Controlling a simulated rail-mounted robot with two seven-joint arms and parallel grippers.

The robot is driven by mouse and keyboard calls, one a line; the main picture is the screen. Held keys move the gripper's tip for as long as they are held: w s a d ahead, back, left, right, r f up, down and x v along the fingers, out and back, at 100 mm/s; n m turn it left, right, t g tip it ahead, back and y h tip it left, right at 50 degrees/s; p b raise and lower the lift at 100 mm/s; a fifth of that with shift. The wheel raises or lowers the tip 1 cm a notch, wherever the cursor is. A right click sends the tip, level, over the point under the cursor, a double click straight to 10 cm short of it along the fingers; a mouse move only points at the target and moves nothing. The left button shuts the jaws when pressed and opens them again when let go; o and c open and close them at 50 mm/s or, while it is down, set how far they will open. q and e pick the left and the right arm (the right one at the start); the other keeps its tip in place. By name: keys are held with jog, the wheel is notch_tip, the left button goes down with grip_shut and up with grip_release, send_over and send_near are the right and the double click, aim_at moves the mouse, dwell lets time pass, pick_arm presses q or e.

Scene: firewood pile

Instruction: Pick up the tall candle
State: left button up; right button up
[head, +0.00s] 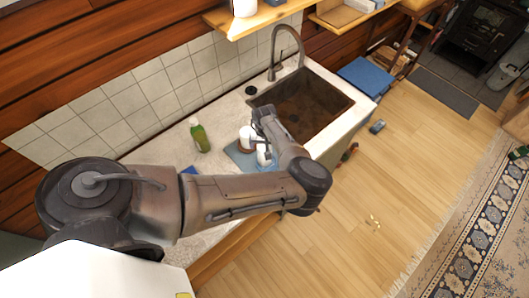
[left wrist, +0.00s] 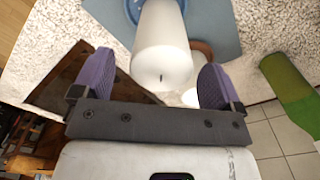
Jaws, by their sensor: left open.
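The tall candle (left wrist: 162,45) is white and cylindrical with a dark wick. In the left wrist view it stands between the two purple fingers of my open left gripper (left wrist: 156,82), with a gap on each side. Its base rests in or on a blue round dish (left wrist: 133,10). In the head view the candle (head: 263,157) is partly hidden behind my left gripper (head: 264,128), over the counter by the sink. A second white object with a brownish base (head: 246,138) stands just beside it. My right gripper is not in view.
A blue cloth (head: 240,156) lies under the white objects. A green bottle (head: 200,136) stands to their left; it also shows at the right of the wrist view (left wrist: 292,88). The sink (head: 305,105) and its tap (head: 274,60) are just beyond. The pale counter (head: 165,150) is partly clear.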

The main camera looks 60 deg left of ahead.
pick_arm(q)
jog(key=shift+f, duration=1.65)
jog(key=c, duration=1.1)
jog(key=shift+c, duration=0.6)
jog(key=shift+r, duration=0.15)
